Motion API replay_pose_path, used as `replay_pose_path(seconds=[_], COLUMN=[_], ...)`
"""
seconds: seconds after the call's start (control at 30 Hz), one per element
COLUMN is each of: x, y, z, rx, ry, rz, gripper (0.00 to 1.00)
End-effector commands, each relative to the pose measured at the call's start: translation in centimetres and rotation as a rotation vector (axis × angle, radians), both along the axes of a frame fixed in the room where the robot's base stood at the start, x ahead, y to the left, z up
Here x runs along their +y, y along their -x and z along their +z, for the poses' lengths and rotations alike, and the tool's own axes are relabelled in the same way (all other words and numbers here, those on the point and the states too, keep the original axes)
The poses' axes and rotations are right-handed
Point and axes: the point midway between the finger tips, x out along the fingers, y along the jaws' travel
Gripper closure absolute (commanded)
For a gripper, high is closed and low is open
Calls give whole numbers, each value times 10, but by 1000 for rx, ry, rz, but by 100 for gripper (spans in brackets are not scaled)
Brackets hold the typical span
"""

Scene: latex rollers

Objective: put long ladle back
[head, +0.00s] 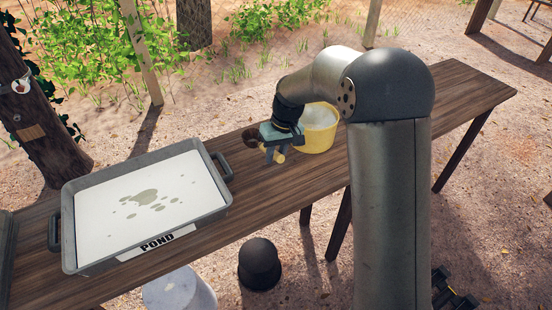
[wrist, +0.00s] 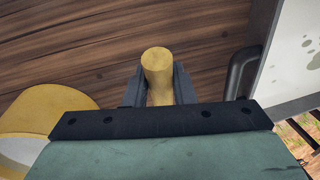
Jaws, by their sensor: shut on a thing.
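My gripper (head: 274,153) is shut on a light wooden handle, taken as the long ladle (wrist: 158,68), above the wooden table. In the wrist view the handle stands between the two fingers with its round end toward the camera. The rest of the ladle is hidden.
A yellow bucket (head: 313,141) with whitish contents stands right beside the gripper. A grey tray (head: 218,203) labelled POND, holding white liquid, is at left. A tree trunk (head: 40,125) with small fittings stands behind it. The table (head: 462,88) is clear at far right.

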Motion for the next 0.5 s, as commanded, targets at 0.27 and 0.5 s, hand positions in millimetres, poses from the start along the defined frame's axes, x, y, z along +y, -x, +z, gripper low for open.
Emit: replay_pose_path(seconds=[0.27,0.5], x=[0,-1], y=[1,1], z=[-25,-29], rx=[2,2], ry=[1,1], rz=[-1,-1], gripper=[99,99])
